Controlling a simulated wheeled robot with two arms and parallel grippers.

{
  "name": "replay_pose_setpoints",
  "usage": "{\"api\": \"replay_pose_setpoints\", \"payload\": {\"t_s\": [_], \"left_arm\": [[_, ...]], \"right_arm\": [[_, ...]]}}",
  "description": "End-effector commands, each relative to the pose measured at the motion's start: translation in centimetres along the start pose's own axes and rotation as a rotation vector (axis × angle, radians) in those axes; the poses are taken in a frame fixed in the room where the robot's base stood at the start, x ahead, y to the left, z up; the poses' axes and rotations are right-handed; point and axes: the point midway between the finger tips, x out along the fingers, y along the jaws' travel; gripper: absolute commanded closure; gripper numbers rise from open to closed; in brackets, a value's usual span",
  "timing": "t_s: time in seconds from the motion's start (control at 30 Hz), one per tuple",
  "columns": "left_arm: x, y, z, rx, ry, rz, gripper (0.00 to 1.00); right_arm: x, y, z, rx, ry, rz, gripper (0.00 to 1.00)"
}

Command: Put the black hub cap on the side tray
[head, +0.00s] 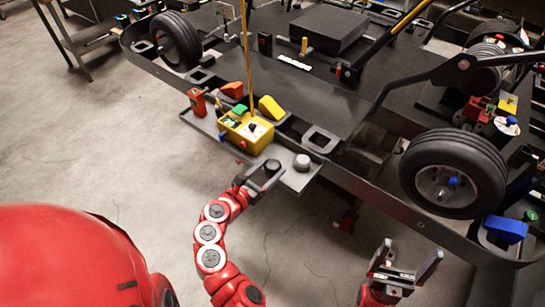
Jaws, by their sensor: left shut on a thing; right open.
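My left gripper (262,177) reaches up from the lower middle and is shut on the black hub cap (271,166), a small dark round piece. The gripper and hub cap are at the near side of the grey side tray (297,183), over its right part. I cannot tell whether the hub cap touches the tray. My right gripper (405,266) is open and empty at the lower right, over the floor and apart from the kart.
A grey round knob (302,161) sits on the tray right of the hub cap. A yellow box (246,132) and a red device (197,101) stand further left. The kart's wheel (454,174) is at the right. The floor in front is clear.

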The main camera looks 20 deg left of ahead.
Motion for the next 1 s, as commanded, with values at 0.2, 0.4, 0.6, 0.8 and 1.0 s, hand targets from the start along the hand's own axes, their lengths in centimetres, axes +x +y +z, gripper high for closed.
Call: {"api": "replay_pose_setpoints", "payload": {"t_s": [0.2, 0.4, 0.6, 0.8, 1.0], "left_arm": [[4.1, 3.1, 0.3, 0.002, 0.0, -0.002, 0.97], [6.1, 4.6, 0.2, 0.0, -0.002, -0.001, 0.97], [6.5, 4.9, -1.6, -0.004, 0.001, 0.002, 0.97], [6.7, 4.8, -3.5, -0.002, 0.0, 0.001, 0.97], [6.7, 4.8, -3.4, -0.001, -0.001, 0.002, 0.97]], "right_arm": [[1.1, 0.1, -0.2, 0.0, 0.0, 0.0, 0.06], [1.3, 0.1, -0.2, 0.0, 0.0, 0.0, 0.06], [1.3, 0.1, -0.2, 0.0, 0.0, 0.0, 0.06], [1.3, 0.1, -0.2, 0.0, 0.0, 0.0, 0.06], [1.3, 0.1, -0.2, 0.0, 0.0, 0.0, 0.06]]}}
